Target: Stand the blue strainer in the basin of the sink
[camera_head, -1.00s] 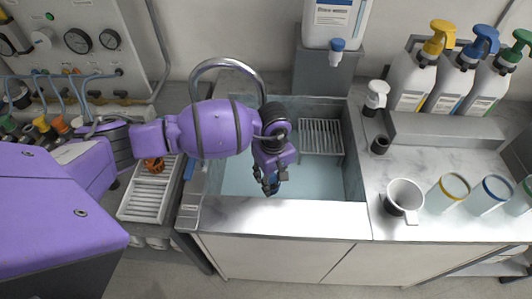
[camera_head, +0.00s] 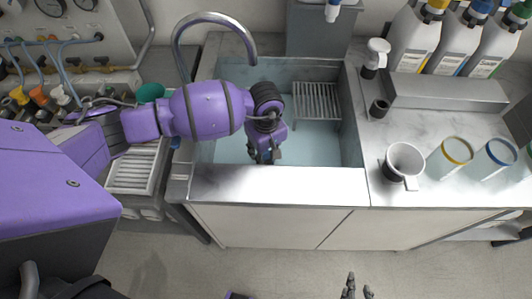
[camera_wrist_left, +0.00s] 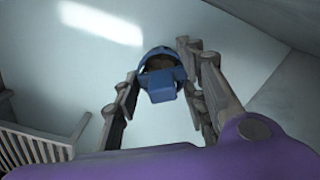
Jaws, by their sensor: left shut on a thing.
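The sink basin (camera_head: 232,150) is a pale blue-grey tub set in the counter. My left gripper (camera_head: 264,158) reaches down into it near its front wall. The blue strainer (camera_wrist_left: 160,78) shows between my left fingers (camera_wrist_left: 158,92) in the left wrist view, a small round blue piece with a dark brownish inside and a blue block on the near side. My left gripper is shut on it. In the head view the fingers mostly hide it. I cannot tell whether it touches the basin floor. My right gripper (camera_head: 357,288) is at the bottom edge, fingers apart and empty.
A slatted rack (camera_head: 317,101) sits in the basin's back right. The curved tap (camera_head: 213,20) rises behind my left arm. A white drying rack (camera_head: 132,172) lies left.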

